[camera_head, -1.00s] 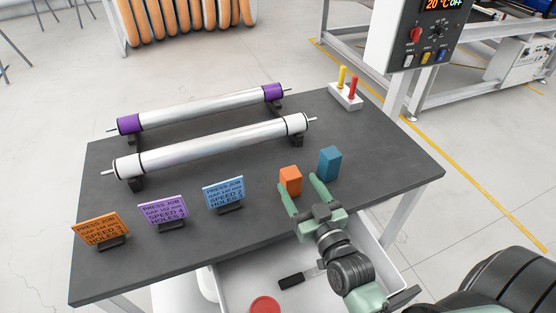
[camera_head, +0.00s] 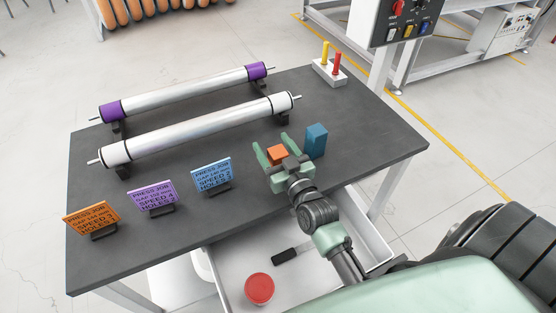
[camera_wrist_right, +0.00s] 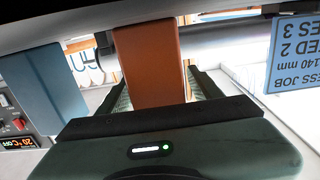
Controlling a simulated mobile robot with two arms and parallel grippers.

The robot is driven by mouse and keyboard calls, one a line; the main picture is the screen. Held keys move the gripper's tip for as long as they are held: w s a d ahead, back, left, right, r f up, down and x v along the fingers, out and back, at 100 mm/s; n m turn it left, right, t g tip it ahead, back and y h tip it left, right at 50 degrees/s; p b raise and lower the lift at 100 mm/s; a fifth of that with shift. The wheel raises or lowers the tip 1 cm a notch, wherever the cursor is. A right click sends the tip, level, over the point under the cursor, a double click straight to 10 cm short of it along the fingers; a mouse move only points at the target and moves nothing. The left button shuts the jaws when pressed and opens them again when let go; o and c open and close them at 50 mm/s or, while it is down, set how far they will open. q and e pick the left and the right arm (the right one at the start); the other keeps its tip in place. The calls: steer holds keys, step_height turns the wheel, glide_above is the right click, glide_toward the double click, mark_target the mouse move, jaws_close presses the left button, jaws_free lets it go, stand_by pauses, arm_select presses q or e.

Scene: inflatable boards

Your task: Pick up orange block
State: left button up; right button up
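The orange block (camera_head: 278,153) stands on the dark table, to the left of the blue block (camera_head: 316,141). My right gripper (camera_head: 272,148) is at the orange block, with one green finger on each side of it. The fingers look open, with some gap beside the block. In the right wrist view the orange block (camera_wrist_right: 150,65) rises between the two fingers (camera_wrist_right: 160,90), close to the palm. The blue block (camera_wrist_right: 42,82) is just outside the fingers there. The lower part of the orange block is hidden by my gripper in the head view. My left gripper is not in view.
Two rollers (camera_head: 190,133) lie on stands at the back left. Orange (camera_head: 92,218), purple (camera_head: 153,198) and blue (camera_head: 212,175) job cards stand along the front. A holder with yellow and red pegs (camera_head: 329,72) stands at the back. An open drawer (camera_head: 235,298) holds a red disc (camera_head: 259,288).

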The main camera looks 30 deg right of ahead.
jaws_close()
steer(key=shift+r, duration=0.1)
